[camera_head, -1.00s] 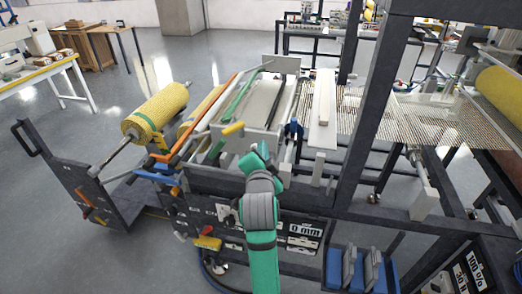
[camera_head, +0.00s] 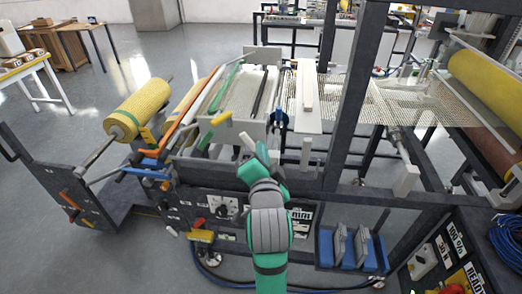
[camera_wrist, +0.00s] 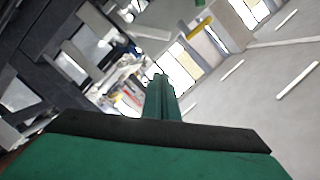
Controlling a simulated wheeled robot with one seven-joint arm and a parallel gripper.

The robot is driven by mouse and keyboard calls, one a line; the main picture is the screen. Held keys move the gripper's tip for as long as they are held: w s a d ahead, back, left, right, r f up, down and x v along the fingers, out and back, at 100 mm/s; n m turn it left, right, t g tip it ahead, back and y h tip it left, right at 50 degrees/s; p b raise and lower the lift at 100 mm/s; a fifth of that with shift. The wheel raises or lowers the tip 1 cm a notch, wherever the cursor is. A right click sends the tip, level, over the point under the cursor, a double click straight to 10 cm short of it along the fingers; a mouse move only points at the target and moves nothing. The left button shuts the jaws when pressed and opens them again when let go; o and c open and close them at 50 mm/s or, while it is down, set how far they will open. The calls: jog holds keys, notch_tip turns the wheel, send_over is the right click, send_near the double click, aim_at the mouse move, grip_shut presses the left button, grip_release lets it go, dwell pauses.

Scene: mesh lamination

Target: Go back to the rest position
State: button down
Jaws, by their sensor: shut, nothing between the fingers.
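My gripper (camera_wrist: 160,95) shows in the wrist view as two green fingers closed together with nothing between them. My green and grey arm (camera_head: 268,232) rises from the bottom of the head view, and its end is in front of the lamination machine's front edge. The fingertips cannot be made out clearly in the head view. The wrist view looks out at a tilted scene of floor, walls and dark frame parts.
A yellow roll (camera_head: 138,108) sits at the machine's left. Dark frame posts (camera_head: 345,90) stand right of my arm. Mesh (camera_head: 420,103) runs right to a large yellow roll (camera_head: 487,82). Open floor (camera_head: 60,135) lies left.

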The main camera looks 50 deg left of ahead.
dwell(0.4)
jog(key=s+d+f+m+t+h, duration=0.1)
jog(key=d+f+t+h, duration=0.15)
jog(key=d+f, duration=0.85)
jog(key=s+d+f+m+t+h, duration=0.15)
jog(key=d+f+h, duration=0.25)
jog(key=d+f, duration=0.7)
jog(key=s+d+f+n+h, duration=0.1)
jog(key=s+d+f+h, duration=0.1)
jog(key=s+d, duration=0.6)
jog(key=s+d+f+n+h, duration=0.2)
jog(key=s+d, duration=0.7)
jog(key=s, duration=0.6)
notch_tip(320, 180, down, 2)
jog(key=shift+s+d+f+h, duration=0.15)
jog(key=shift+s+h, duration=0.25)
jog(key=shift+h, duration=0.45)
jog(key=shift+n, duration=0.25)
